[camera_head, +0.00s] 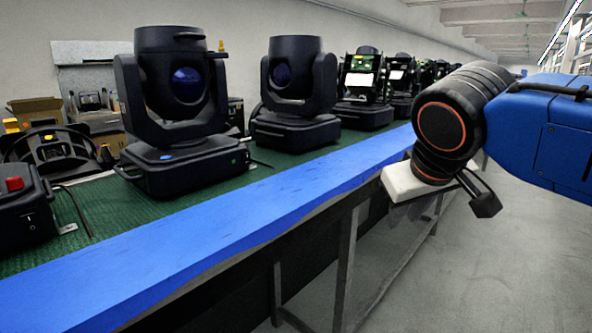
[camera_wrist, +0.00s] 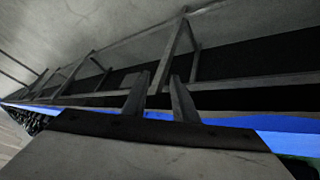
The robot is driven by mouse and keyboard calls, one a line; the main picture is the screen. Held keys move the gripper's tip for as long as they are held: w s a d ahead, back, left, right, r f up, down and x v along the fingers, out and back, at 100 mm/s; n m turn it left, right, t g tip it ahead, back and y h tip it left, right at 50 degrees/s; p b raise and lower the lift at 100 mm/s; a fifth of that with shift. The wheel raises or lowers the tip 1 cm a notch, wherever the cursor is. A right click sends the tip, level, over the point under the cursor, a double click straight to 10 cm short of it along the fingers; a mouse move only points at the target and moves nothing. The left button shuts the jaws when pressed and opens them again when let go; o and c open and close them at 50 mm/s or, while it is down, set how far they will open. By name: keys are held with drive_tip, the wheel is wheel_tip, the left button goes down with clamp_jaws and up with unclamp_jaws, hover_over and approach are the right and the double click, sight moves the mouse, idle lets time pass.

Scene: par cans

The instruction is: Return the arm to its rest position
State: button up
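My arm, blue with a dark wrist, reaches in from the right in the head view. My gripper shows there as a pale block (camera_head: 415,183) below the wrist, beside the bench's front edge and over the aisle side. Its fingers are hard to make out in that view. In the wrist view, the two dark fingers of my gripper (camera_wrist: 160,80) stand apart with nothing between them. The bench frame and floor show beyond them.
A long bench with a blue front edge (camera_head: 240,215) and green top runs away from me. Moving-head lights stand on it, a near one (camera_head: 180,110) and another (camera_head: 295,95), with several farther back. A black box (camera_head: 22,205) sits at left. The grey floor (camera_head: 500,280) at right is clear.

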drive_tip(key=s+d+f+m, duration=0.1)
drive_tip(key=s+d+f, duration=0.2)
drive_tip(key=f, duration=0.4)
drive_tip(key=s+d+f+m+g, duration=0.1)
drive_tip(key=s+d+f, duration=0.2)
drive_tip(key=f, duration=0.4)
drive_tip(key=s+d+f+g, duration=0.1)
drive_tip(key=s+d+f, duration=0.2)
drive_tip(key=s+f, duration=0.2)
wheel_tip(320, 180, down, 2)
drive_tip(key=shift+f+m+y, duration=0.25)
drive_tip(key=shift+m+y, duration=0.15)
